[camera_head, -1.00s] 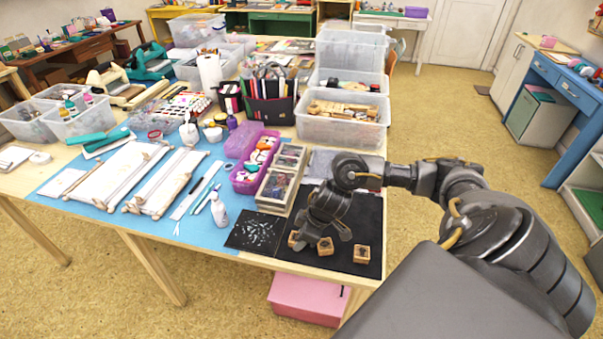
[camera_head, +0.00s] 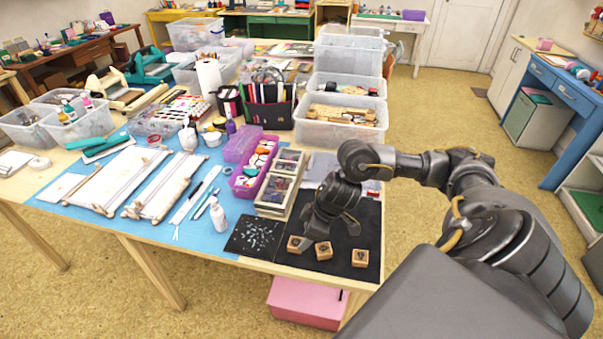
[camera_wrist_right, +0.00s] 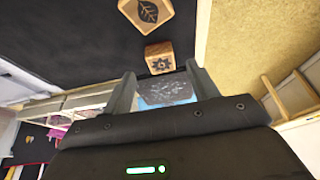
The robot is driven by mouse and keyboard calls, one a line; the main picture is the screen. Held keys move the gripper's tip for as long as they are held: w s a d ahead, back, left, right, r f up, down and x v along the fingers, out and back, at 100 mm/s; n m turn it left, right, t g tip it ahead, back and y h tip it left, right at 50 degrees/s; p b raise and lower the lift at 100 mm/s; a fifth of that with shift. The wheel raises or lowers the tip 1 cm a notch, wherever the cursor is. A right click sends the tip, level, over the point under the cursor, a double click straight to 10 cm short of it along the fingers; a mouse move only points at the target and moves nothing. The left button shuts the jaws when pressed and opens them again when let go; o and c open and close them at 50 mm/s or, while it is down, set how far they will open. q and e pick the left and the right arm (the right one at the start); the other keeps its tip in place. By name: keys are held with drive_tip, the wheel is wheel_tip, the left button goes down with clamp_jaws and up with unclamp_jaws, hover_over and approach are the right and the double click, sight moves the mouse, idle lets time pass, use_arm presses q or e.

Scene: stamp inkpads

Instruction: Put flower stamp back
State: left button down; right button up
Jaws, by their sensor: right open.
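Three small wooden block stamps stand in a row on the black mat (camera_head: 365,225) at the table's front right corner. The left block (camera_head: 295,244) appears to be the flower stamp. The flower stamp shows a flower mark in the right wrist view (camera_wrist_right: 160,58). The middle block (camera_head: 323,251) appears to be the leaf stamp (camera_wrist_right: 149,11), cut by the top edge of that view. The right block (camera_head: 360,258) stands apart. My right gripper (camera_head: 331,224) is open and empty above the mat, just behind the left and middle blocks. My left gripper is not in view.
A dark speckled square (camera_head: 255,235) lies left of the blocks. A wooden tray of inkpads (camera_head: 276,190) and a purple box (camera_head: 253,170) stand behind it, close to my right gripper. A white bottle (camera_head: 217,213) stands farther left. The mat's right side is clear.

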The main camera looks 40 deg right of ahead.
drive_tip(key=v, duration=0.6)
drive_tip(key=shift+s+r+p, duration=0.2)
drive_tip(key=shift+r+p, duration=0.15)
